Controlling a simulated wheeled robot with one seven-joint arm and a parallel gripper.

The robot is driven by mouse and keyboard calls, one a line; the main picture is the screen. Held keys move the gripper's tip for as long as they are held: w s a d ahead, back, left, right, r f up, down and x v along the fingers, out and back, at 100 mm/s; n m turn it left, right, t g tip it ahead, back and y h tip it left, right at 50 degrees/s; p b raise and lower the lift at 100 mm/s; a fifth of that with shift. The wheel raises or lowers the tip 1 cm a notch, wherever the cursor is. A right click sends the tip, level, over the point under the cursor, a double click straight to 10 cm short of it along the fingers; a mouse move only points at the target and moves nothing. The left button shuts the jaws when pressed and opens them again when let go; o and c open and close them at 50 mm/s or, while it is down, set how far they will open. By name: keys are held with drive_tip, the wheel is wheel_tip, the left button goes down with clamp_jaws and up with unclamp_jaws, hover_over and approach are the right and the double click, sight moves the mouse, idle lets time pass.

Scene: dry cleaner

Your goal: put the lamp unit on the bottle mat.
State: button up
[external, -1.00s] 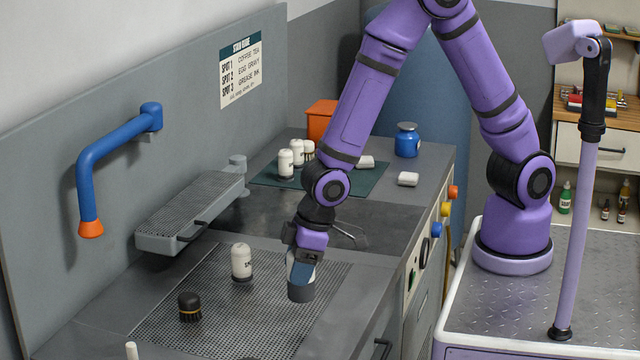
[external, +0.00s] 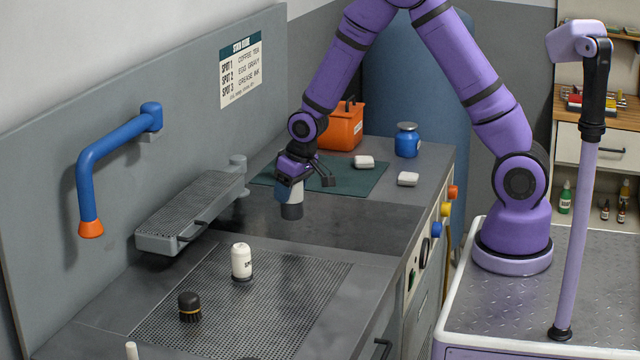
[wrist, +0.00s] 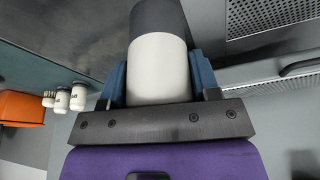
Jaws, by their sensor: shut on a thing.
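The lamp unit (external: 292,211), a cylinder with a pale body and a dark grey end, is held upright, dark end down. In the wrist view the lamp unit (wrist: 160,68) sits between the blue fingers. My gripper (external: 290,186) is shut on it and holds it above the dark counter section, near the front edge of the bottle mat. The bottle mat (external: 358,180) is a flat dark green sheet at the back of the counter. My arm hides part of it. White bottles (wrist: 78,96) show at the left in the wrist view; my arm hides them in the external view.
An orange box (external: 343,128) and a blue jar (external: 407,140) stand behind the mat.

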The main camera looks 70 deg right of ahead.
drive_tip(key=s+d+m+h, duration=0.1)
drive_tip(key=s+d+m, duration=0.25)
drive_tip(key=d, duration=1.05)
drive_tip(key=s+d+m+h, duration=0.1)
drive_tip(key=s+d+m, duration=0.25)
drive_tip(key=d, duration=1.15)
drive_tip(key=shift+n+g, duration=0.4)
drive_tip(key=shift+n, duration=0.1)
drive_tip(key=shift+w+d+f, duration=0.8)
drive_tip(key=shift+w+d, duration=0.45)
drive_tip(key=shift+w, duration=1)
drive_tip(key=shift+w+d+f, duration=0.75)
drive_tip(key=shift+w+d, duration=0.5)
drive_tip(key=shift+w, duration=0.95)
drive_tip(key=shift+w+d+f, duration=0.8)
drive_tip(key=shift+w+d, duration=0.45)
drive_tip(key=shift+w, duration=1)
drive_tip(key=shift+f, duration=0.1)
drive_tip(key=o, duration=1)
